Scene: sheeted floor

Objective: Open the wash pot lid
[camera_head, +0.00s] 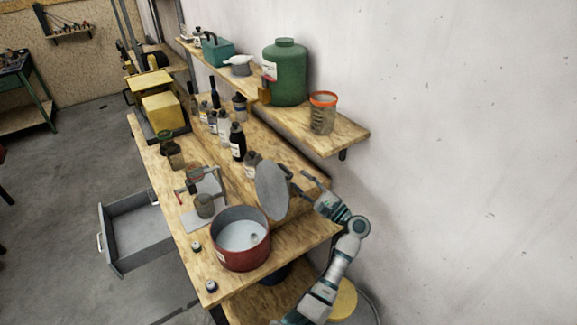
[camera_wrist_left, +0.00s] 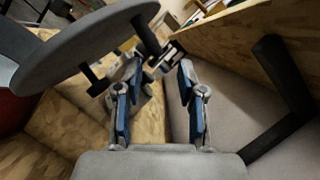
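The wash pot (camera_head: 240,250) is a red pot with a pale inside, standing on the wooden bench. Its round grey lid (camera_head: 272,190) stands steeply tilted at the pot's back right side, and the pot's mouth is uncovered. In the left wrist view the lid (camera_wrist_left: 85,50) fills the upper left, with a dark handle on its near face. My left gripper (camera_head: 303,184) is just right of the lid. In the wrist view its blue-padded fingers (camera_wrist_left: 159,68) are apart. I cannot tell whether they touch the handle. My right gripper is not in view.
A wooden shelf (camera_head: 350,138) above the bench holds a green jug (camera_head: 286,75) and an orange-rimmed jar (camera_head: 322,113). Several bottles stand behind the pot. An open grey drawer (camera_head: 140,232) juts out left. The white wall is close on the right.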

